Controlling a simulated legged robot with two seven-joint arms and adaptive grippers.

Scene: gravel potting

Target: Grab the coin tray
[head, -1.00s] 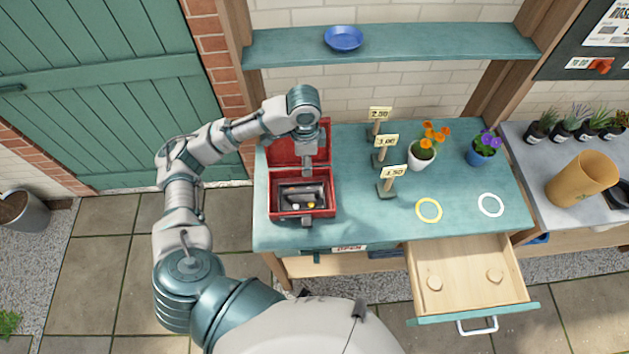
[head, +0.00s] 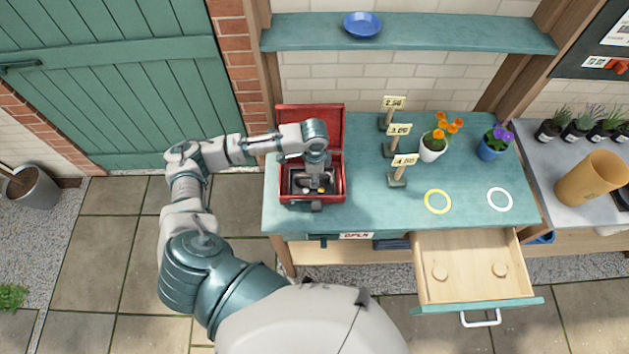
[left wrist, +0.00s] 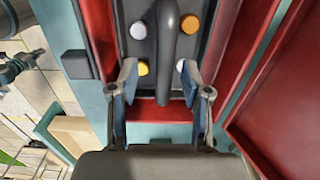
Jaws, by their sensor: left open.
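The dark grey coin tray (head: 297,181) sits inside the open red cash box (head: 287,200) at the left of the teal bench. In the left wrist view the tray (left wrist: 148,48) holds white, orange and yellow round coins, and a dark bar handle (left wrist: 167,45) runs along its middle. My left gripper (head: 317,180) points down over the tray. Its two fingers (left wrist: 158,80) are open, one on each side of the handle in that view, with nothing gripped. I cannot tell how far the fingertips are above the tray. My right gripper is not in view.
The box's lid (head: 310,125) stands up behind the tray. Price signs (head: 398,160) and flower pots (head: 432,150) stand to the right. An open wooden drawer (head: 465,265) juts from the bench front. The bench top around the yellow ring (head: 437,212) is clear.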

